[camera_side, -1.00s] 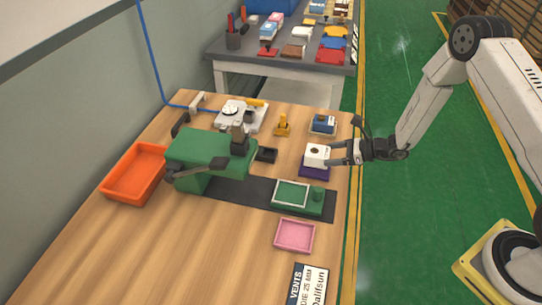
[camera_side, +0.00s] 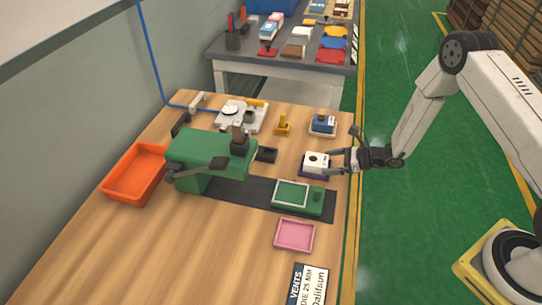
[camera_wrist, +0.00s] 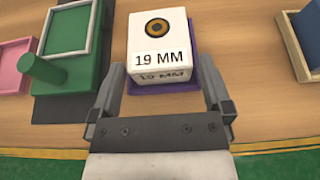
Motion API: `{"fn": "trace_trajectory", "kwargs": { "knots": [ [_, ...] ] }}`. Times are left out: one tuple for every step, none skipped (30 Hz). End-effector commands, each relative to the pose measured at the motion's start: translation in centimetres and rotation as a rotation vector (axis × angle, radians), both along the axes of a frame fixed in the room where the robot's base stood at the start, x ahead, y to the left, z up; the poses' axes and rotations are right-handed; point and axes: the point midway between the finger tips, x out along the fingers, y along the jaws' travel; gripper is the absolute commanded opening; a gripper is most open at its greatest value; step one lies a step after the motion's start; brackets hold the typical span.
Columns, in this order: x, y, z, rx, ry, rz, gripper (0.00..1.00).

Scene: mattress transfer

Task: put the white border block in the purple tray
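The white block (camera_side: 316,161) sits upright in the small purple tray (camera_side: 312,177). My gripper (camera_side: 332,162) is open at the block's right side in the side view. In the wrist view my gripper (camera_wrist: 160,68) has one finger on each side of the block's near end, with gaps between. The tray's floor is hidden under the block.
A green fixture with a white border (camera_side: 292,194) and a knob stands in front of the tray. A pink tray (camera_side: 295,236) lies nearer, and a blue-topped block (camera_side: 323,124) farther back. A green press (camera_side: 208,158) and an orange bin (camera_side: 134,175) stand left.

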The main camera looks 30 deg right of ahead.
Motion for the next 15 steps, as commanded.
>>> {"fn": "trace_trajectory", "kwargs": {
  "knots": [
    [0.0,0.0,0.0,0.000,0.000,0.000,1.00],
    [0.0,0.0,0.0,0.000,0.000,0.000,1.00],
    [0.0,0.0,0.0,0.000,0.000,0.000,1.00],
    [0.0,0.0,0.0,0.000,0.000,0.000,1.00],
    [0.0,0.0,0.1,0.000,0.000,0.000,1.00],
    [0.0,0.0,0.1,0.000,0.000,0.000,1.00],
    [0.0,0.0,0.2,0.000,0.000,0.000,1.00],
    [0.0,0.0,0.2,0.000,0.000,0.000,1.00],
    [0.0,0.0,0.4,0.000,0.000,0.000,1.00],
    [-0.1,-0.2,0.4,0.000,0.000,-0.001,1.00],
    [-0.3,-0.3,0.5,0.000,0.000,-0.001,1.00],
    [-0.5,-0.6,0.6,0.000,0.001,-0.001,1.00],
    [-0.7,-0.8,0.7,-0.001,0.001,-0.002,1.00],
    [-0.9,-1.0,0.9,-0.001,0.001,-0.002,1.00],
    [-1.2,-1.3,1.0,-0.001,0.001,-0.003,1.00]
  ]
}}
